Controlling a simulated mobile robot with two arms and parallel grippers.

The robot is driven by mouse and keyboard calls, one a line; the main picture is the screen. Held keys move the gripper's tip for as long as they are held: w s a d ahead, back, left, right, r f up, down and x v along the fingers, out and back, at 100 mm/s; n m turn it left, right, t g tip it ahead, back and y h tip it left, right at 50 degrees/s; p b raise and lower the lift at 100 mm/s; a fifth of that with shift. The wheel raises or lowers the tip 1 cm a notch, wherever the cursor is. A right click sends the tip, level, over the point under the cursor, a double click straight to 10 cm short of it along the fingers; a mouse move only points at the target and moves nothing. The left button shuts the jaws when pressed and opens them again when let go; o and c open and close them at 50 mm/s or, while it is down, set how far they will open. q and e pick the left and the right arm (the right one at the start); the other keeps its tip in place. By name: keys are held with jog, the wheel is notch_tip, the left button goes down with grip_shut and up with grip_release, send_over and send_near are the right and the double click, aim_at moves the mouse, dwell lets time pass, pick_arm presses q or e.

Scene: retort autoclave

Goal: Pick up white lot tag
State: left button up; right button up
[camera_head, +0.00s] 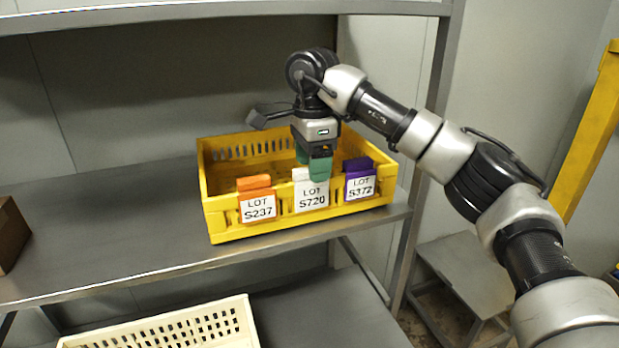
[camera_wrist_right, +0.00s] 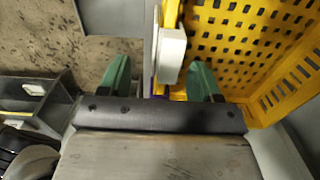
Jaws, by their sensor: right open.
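I cannot tell whether a finger touches the tag. My left gripper is not in view.
The orange tag S237 (camera_head: 256,206) hangs left of the white one, the purple tag S372 (camera_head: 360,184) close on its right. The crate stands on a grey shelf (camera_head: 120,225), with another shelf above. A cream crate (camera_head: 215,325) is below; a brown box (camera_head: 10,230) sits far left.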

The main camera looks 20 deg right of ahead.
aim_at(309, 189)
jog(key=f+p, duration=0.1)
jog(key=f, duration=0.1)
jog(key=f+p, duration=0.1)
jog(key=shift+w+a+f, duration=0.2)
jog(key=shift+w+f, duration=0.2)
jog(key=shift+f, duration=0.4)
jog(key=shift+s, duration=0.1)
jog(key=shift+c, duration=0.3)
jog(key=c, duration=0.9)
